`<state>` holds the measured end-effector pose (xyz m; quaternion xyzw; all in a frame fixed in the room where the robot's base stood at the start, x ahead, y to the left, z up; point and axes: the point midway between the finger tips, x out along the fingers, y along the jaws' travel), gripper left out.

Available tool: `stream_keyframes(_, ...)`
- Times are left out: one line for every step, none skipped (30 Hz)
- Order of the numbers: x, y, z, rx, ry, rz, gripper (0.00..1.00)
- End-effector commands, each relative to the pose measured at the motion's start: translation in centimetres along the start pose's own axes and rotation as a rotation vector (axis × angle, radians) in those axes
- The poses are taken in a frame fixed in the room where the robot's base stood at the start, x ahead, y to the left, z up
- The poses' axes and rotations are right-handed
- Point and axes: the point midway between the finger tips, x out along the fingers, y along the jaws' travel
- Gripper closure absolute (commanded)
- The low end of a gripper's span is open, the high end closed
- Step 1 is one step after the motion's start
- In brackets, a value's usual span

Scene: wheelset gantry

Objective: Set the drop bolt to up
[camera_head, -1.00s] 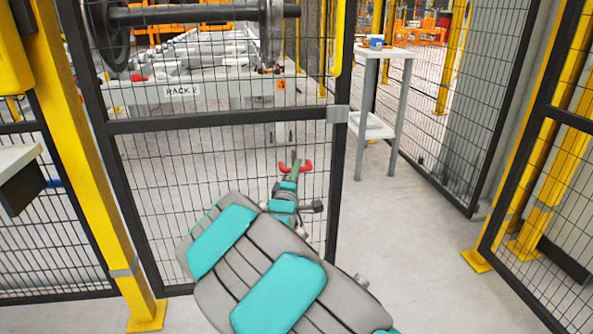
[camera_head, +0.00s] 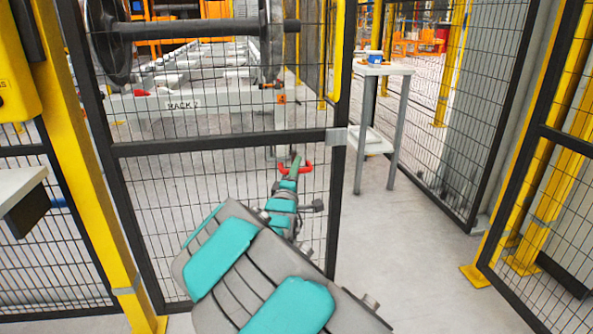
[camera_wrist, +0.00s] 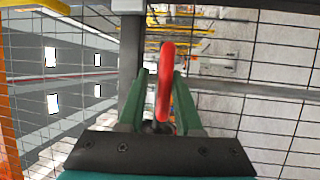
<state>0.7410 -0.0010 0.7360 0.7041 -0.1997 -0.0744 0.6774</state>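The drop bolt's red handle (camera_wrist: 165,80) is a curved bar, seen nearly edge-on in the wrist view. It stands between the two green fingers of my gripper (camera_wrist: 162,82). A gap shows between the left finger and the red bar; contact on the right side is unclear. In the head view the red handle (camera_head: 308,167) shows low on the mesh gate, left of its right upright, partly hidden by my gripper (camera_head: 291,166). The rest of the bolt is hidden behind my gripper and arm, so its position cannot be told.
The dark-framed mesh gate (camera_head: 225,143) stands right in front of me, with a yellow post (camera_head: 90,170) at left. Behind it are a wheelset (camera_head: 190,18) and a rack (camera_head: 215,105). A small table (camera_head: 385,69) stands beyond at right. Floor is clear at right.

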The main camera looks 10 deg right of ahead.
Motion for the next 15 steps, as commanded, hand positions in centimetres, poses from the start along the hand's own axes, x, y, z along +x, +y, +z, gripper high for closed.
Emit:
stream_keyframes(0.0, 0.0, 0.0, 0.0, 0.0, 0.0, 0.68)
stream_keyframes(0.0, 0.0, 0.0, 0.0, 0.0, -0.001, 0.68)
stream_keyframes(0.0, -0.1, 0.0, 0.0, 0.0, -0.001, 0.68)
stream_keyframes(0.0, -0.1, 0.0, 0.0, 0.0, -0.001, 0.68)
stream_keyframes(0.0, -0.1, 0.0, 0.0, 0.0, -0.001, 0.68)
stream_keyframes(0.0, -0.1, 0.0, 0.0, -0.001, -0.002, 0.68)
stream_keyframes(0.0, -0.1, 0.0, 0.0, -0.001, -0.002, 0.68)
stream_keyframes(-0.1, -0.1, 0.0, 0.0, 0.0, -0.002, 0.68)
stream_keyframes(-0.2, -0.1, 0.0, -0.001, 0.0, -0.002, 0.68)
stream_keyframes(-0.4, -0.1, 0.0, -0.001, 0.0, -0.002, 0.68)
stream_keyframes(-0.6, -0.1, -0.1, -0.001, 0.0, -0.002, 0.68)
stream_keyframes(-1.0, -0.2, -0.1, -0.001, 0.0, -0.002, 0.68)
stream_keyframes(-1.3, -0.2, -0.1, -0.001, 0.001, -0.002, 0.68)
stream_keyframes(-1.7, -0.2, -0.1, -0.002, 0.001, -0.002, 0.68)
stream_keyframes(-2.3, -0.2, 0.0, -0.003, 0.001, -0.002, 0.68)
